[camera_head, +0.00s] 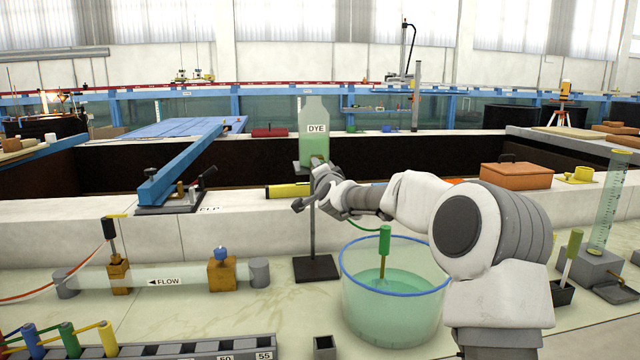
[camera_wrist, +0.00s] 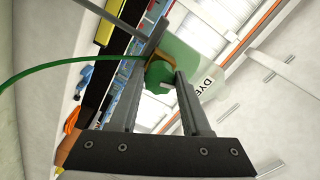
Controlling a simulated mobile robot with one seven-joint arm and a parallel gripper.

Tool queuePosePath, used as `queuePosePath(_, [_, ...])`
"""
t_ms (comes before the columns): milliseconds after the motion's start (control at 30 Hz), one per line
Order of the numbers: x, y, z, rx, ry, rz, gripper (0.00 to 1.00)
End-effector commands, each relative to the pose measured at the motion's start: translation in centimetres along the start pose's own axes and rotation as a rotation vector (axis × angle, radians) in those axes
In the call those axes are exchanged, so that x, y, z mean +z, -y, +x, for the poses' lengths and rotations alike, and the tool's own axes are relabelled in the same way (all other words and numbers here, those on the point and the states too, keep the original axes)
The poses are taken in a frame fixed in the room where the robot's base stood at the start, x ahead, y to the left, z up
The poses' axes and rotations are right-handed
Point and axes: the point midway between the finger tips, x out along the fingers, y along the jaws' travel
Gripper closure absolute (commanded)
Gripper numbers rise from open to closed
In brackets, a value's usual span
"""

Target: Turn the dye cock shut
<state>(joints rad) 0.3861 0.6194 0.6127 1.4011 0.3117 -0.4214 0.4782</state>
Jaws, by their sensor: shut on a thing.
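The dye bottle (camera_head: 313,130), clear with pale green liquid and a "DYE" label, stands high on a dark stand (camera_head: 315,268); it also shows in the wrist view (camera_wrist: 194,62). My gripper (camera_head: 319,172) is just below the bottle. In the wrist view my gripper (camera_wrist: 170,72) is shut on the green dye cock (camera_wrist: 158,75), which sits between the fingers beside a brass-coloured piece (camera_wrist: 155,59). A green tube (camera_wrist: 75,63) runs left from there. In the head view the cock is hidden by my gripper, and its exact turn cannot be told.
A clear tub (camera_head: 390,310) of green liquid with a green-handled tool (camera_head: 384,245) stands below my arm. A yellow-and-black cylinder (camera_head: 287,190) lies beside the stand. A glass tube marked "FLOW" (camera_head: 165,281) lies at left. An orange-brown box (camera_head: 516,176) sits at right.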

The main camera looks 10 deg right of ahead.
Motion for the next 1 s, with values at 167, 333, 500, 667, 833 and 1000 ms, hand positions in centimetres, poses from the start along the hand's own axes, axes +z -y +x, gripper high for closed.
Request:
queuePosePath(167, [0.11,-0.13,-0.01,-0.002,-0.001,0.123,1.00])
queuePosePath(333, [0.06,-0.02,0.00,-0.002,-0.001,0.210,1.00])
queuePosePath(500, [0.02,0.07,0.00,-0.001,0.000,0.259,1.00])
queuePosePath(667, [-0.02,0.13,0.00,-0.001,-0.001,0.280,1.00])
queuePosePath(833, [-0.04,0.17,0.00,-0.001,-0.001,0.285,1.00])
queuePosePath(1000, [-0.04,0.17,0.00,-0.001,-0.001,0.285,1.00])
